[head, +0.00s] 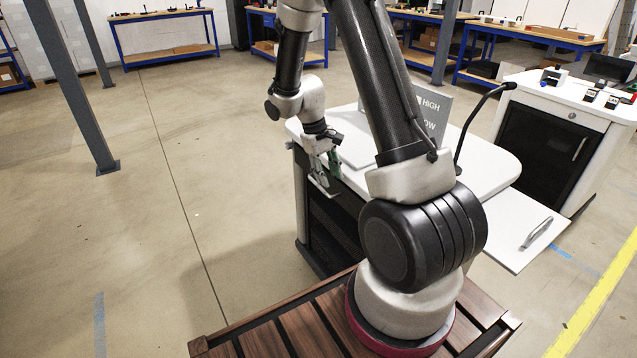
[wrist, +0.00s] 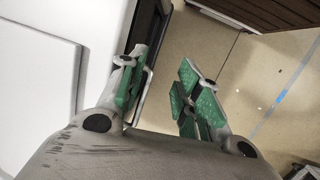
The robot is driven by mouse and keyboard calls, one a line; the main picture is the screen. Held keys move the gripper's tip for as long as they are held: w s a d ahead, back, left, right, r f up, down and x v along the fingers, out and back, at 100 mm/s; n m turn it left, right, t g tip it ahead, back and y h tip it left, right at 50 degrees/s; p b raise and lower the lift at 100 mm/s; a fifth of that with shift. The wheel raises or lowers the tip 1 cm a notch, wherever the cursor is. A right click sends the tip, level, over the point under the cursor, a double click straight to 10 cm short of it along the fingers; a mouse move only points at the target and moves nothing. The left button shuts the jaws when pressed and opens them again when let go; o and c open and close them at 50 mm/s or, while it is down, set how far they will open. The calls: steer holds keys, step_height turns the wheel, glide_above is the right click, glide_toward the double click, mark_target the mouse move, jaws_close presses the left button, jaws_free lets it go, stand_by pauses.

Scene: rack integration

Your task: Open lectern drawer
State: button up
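The lectern (head: 480,165) stands in front of me, with a white top and a dark front; its white top also fills the left of the wrist view (wrist: 45,75). My gripper (head: 325,180) is at the upper front of the lectern, near its left end. In the wrist view my gripper (wrist: 163,88) is open, with green pads apart. The left finger is close to the lectern's dark front, the right finger is over the floor. A thin light bar shows beside the left finger; I cannot tell whether it is the drawer handle or whether the fingers touch it. The drawer front is mostly hidden.
A white panel with a silver handle (head: 537,232) sticks out at the lectern's right. A gooseneck microphone (head: 472,125) and a grey HIGH/LOW sign (head: 432,108) stand on the top. A white cabinet (head: 555,140) is behind right. Open floor (head: 150,210) lies left, with a steel post (head: 75,90).

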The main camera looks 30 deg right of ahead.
steer(key=w+f, duration=0.2)
steer(key=w, duration=0.2)
steer(key=t, duration=0.2)
glide_toward(319, 186)
steer(key=f, duration=0.3)
steer(key=d+f, duration=0.1)
steer(key=f, duration=0.4)
steer(key=shift+s+d, duration=0.1)
steer(key=shift+d, duration=0.25)
jaws_close()
